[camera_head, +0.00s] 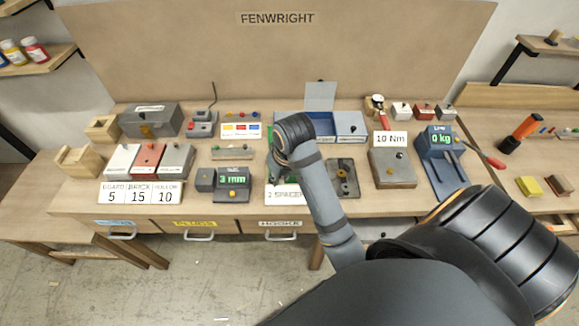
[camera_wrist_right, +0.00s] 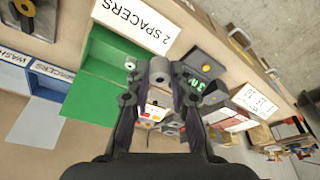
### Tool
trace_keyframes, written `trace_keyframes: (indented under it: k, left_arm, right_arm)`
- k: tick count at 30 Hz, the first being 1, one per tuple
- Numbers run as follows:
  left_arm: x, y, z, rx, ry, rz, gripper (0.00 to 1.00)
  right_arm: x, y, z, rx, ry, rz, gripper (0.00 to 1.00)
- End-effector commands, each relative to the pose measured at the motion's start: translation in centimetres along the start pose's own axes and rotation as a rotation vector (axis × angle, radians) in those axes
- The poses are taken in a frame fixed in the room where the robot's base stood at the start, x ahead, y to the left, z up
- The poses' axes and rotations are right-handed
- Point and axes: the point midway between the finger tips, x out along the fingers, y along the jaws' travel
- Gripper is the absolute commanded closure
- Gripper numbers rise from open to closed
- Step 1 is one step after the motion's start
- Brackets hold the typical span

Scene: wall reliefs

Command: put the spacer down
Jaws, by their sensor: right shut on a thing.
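My right gripper (camera_wrist_right: 155,75) is shut on a grey spacer (camera_wrist_right: 160,69), a short cylinder with a hole, held between its fingertips. In the right wrist view the spacer shows in front of a green tray (camera_wrist_right: 90,97) with a "2 SPACERS" card (camera_wrist_right: 143,22). I cannot tell whether it touches anything below. In the head view my right arm hides the gripper, the spacer and most of the tray; the card (camera_head: 284,195) partly shows at the bench front. A blue bin box (camera_head: 349,123) stands behind; its "SPACERS" label (camera_wrist_right: 52,71) shows in the wrist view. My left gripper is out of view.
A gauge reading 3 mm (camera_head: 233,182) stands left of the card. A grey fixture plate (camera_head: 342,178) and a 10 Nm block (camera_head: 392,168) stand to the right. Drawers with handles (camera_head: 199,236) line the bench front.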

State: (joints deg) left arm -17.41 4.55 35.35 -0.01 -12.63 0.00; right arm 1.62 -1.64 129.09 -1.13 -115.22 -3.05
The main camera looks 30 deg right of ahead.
Motion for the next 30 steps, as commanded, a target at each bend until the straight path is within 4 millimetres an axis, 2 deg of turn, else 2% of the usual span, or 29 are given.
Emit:
trace_keyframes:
  k: [4, 7, 12, 16, 18, 19, 20, 21, 24, 30]
  left_arm:
    - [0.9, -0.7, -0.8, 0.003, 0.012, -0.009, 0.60]
    - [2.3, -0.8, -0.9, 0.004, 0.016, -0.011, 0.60]
    - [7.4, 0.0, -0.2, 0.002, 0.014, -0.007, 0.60]
    - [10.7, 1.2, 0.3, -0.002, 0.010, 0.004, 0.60]
    - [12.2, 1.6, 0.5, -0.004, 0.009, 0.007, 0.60]
    - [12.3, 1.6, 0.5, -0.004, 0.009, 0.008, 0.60]
    - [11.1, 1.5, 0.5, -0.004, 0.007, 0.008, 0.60]
    - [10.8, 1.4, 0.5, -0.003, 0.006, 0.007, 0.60]
    - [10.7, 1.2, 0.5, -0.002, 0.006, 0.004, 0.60]
    - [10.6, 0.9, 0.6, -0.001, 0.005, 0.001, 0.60]
  right_arm:
    - [0.9, 0.7, -0.2, -0.003, 0.001, 0.006, 0.91]
    - [2.1, 2.4, -0.8, -0.003, 0.000, 0.013, 0.91]
    - [5.5, 6.0, -2.4, -0.001, 0.002, 0.013, 0.91]
    - [7.2, 8.2, -3.5, 0.003, 0.001, 0.008, 0.91]
    - [8.6, 9.0, -3.7, 0.003, 0.000, 0.005, 0.91]
    - [8.9, 9.4, -3.8, 0.003, -0.001, 0.004, 0.91]
    - [8.6, 9.7, -4.1, 0.003, -0.004, 0.001, 0.91]
    - [9.1, 10.1, -4.2, 0.003, -0.005, 0.001, 0.91]
    - [10.2, 10.8, -4.5, 0.002, -0.003, 0.000, 0.91]
    - [10.9, 11.2, -4.6, 0.001, -0.002, 0.000, 0.91]
